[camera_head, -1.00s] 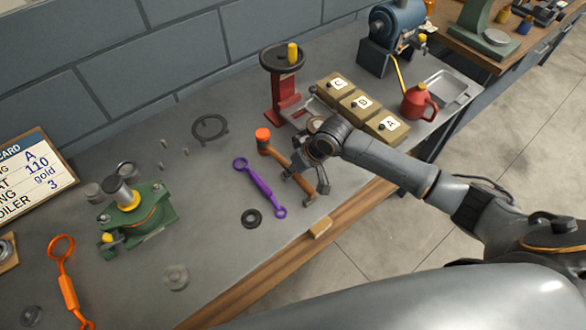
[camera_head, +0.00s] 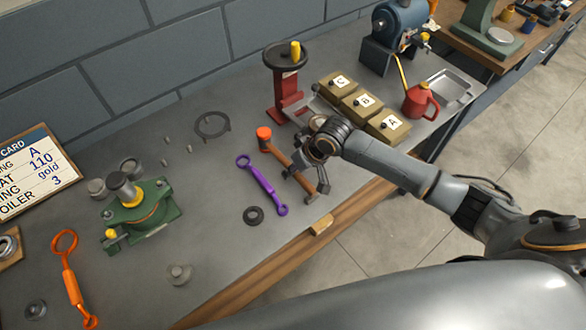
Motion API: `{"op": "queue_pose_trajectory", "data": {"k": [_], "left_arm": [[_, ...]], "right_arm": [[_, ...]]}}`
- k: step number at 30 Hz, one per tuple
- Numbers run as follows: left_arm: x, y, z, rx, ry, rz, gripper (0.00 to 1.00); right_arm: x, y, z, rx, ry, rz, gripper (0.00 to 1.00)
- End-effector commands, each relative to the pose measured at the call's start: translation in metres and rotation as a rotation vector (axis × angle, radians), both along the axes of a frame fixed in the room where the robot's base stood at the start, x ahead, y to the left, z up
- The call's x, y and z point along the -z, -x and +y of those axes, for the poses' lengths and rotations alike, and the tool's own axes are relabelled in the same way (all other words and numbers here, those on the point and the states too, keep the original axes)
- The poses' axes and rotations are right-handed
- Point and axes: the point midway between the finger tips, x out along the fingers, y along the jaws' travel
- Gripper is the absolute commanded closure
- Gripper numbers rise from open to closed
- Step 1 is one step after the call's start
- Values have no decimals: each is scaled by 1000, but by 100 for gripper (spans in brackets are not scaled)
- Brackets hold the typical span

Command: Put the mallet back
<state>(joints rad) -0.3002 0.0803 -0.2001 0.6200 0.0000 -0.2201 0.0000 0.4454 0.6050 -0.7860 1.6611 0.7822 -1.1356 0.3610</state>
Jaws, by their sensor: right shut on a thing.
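The mallet (camera_head: 279,149) has an orange head and a brown handle. It lies slantwise over the middle of the bench, its head towards the back left. My right gripper (camera_head: 300,177) is shut on the mallet's handle, near the end away from the orange head. The fingers are small and partly hidden by my wrist. I cannot tell whether the mallet touches the bench or is held just above it. My left gripper is not in view.
Boxes marked C, B and A (camera_head: 388,127) and a red oil can (camera_head: 420,101) are on the right. A green casing (camera_head: 142,212) stands left.

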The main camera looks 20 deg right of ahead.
Motion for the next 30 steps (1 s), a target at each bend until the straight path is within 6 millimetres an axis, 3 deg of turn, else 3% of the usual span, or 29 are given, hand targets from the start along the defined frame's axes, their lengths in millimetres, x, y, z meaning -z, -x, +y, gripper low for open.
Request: {"op": "queue_pose_trajectory", "data": {"k": [13, 14, 17, 30], "left_arm": [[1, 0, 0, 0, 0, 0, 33], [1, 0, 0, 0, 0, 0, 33], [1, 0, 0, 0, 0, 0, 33], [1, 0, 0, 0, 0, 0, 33]], "right_arm": [[4, -2, 1, 0, -4, -7, 100], [3, -2, 1, 0, -4, -7, 75], [4, -2, 1, 0, -4, -6, 55], [7, 1, 0, 0, 1, 3, 55]]}}
